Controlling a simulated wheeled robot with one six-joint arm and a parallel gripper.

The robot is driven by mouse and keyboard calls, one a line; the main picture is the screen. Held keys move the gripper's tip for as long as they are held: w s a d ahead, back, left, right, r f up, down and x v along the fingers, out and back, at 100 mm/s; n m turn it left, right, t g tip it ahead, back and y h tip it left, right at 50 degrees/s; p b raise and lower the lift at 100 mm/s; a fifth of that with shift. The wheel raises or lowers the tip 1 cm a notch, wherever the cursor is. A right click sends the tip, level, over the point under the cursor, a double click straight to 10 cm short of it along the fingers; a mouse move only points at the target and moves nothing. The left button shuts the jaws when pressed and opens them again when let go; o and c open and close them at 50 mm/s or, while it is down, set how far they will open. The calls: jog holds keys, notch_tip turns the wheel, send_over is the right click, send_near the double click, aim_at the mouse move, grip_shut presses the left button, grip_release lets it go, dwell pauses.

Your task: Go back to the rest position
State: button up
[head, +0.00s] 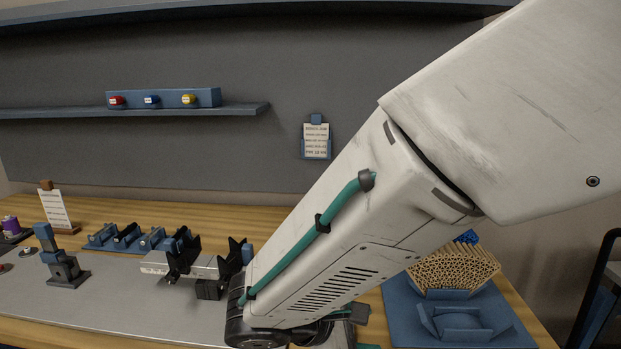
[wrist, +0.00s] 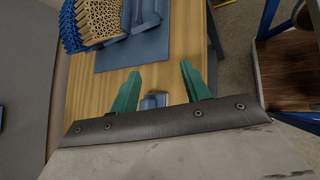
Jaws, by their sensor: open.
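My gripper (wrist: 160,88) shows in the wrist view as two green fingers spread apart with nothing between their tips. It hangs over the wooden bench top (wrist: 98,110). In the head view my white arm crosses from the upper right down to the bench and hides most of the gripper. The tan and blue lattice specimen (head: 452,270) rests on a blue mat (head: 400,318) at the right of the bench. It also shows at the upper left of the wrist view (wrist: 98,20), apart from the fingers.
A metal rail with black clamps (head: 205,265) stands at the bench middle, beside my arm. A blue shelf (head: 200,111) with red, blue and yellow knobs hangs on the back wall. The bench edge (wrist: 212,40) and a wooden-topped unit (wrist: 290,65) lie right in the wrist view.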

jog(key=s+d+r+m+g+y, duration=0.2)
jog(key=s+d+r+m+y, duration=0.2)
jog(key=s+d+m, duration=0.3)
jog(key=s+d+r+m+g+y, duration=0.1)
jog(key=s+d+r+m+y, duration=0.4)
jog(key=d+m, duration=0.5)
jog(key=shift+s+d+r+g+y, duration=0.3)
jog(key=shift+s+d+r+g, duration=0.15)
jog(key=shift+s, duration=0.4)
jog(key=shift+a, duration=0.1)
